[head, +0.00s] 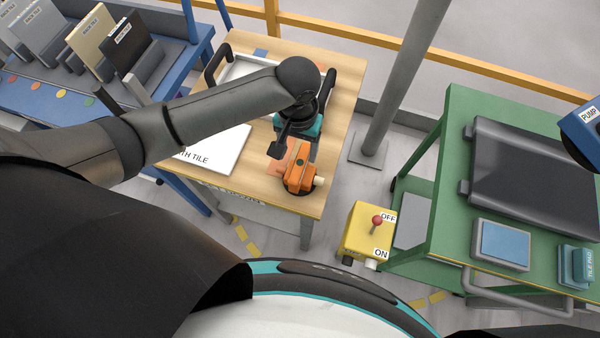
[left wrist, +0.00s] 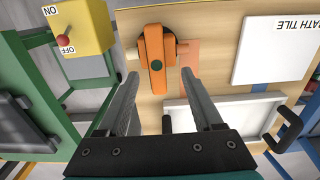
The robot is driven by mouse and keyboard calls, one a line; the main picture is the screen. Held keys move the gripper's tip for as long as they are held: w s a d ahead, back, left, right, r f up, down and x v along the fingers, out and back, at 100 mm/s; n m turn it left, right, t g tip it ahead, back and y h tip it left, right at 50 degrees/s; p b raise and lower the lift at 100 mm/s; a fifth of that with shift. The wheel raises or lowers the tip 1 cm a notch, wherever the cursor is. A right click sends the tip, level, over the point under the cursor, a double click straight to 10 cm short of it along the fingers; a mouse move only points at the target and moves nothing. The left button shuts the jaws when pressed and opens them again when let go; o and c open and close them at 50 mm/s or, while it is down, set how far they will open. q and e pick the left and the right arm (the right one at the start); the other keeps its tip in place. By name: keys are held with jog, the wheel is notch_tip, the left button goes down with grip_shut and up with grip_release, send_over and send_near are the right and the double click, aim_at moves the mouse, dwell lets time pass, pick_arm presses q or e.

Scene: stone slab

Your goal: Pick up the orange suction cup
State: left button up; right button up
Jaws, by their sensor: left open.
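The orange suction cup (head: 297,165) lies on the wooden table (head: 318,200) near its front right corner, with a pale knob at one end. In the left wrist view the orange suction cup (left wrist: 157,45) shows a dark green round spot and lies just beyond the fingertips. My left gripper (head: 280,148) is above the table beside the cup. In the left wrist view my left gripper (left wrist: 160,76) is open and empty, its two fingers spread wider than the cup's body. My right gripper is not in view.
A white bath tile (head: 222,150) lies left of the cup. A white tray (left wrist: 220,112) with dark handles is at the table's back. A yellow switch box (head: 368,230) with a red lever stands right of the table, beside a green cart (head: 455,130). A post (head: 400,75) rises behind.

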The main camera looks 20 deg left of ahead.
aim_at(300, 162)
pick_arm(q)
jog(key=f, duration=0.3)
jog(key=f+b, duration=0.1)
jog(key=f, duration=0.2)
jog(key=shift+s+d, duration=0.1)
jog(key=shift+d, duration=0.1)
jog(key=shift+r, duration=0.1)
grip_shut()
dwell(1.1)
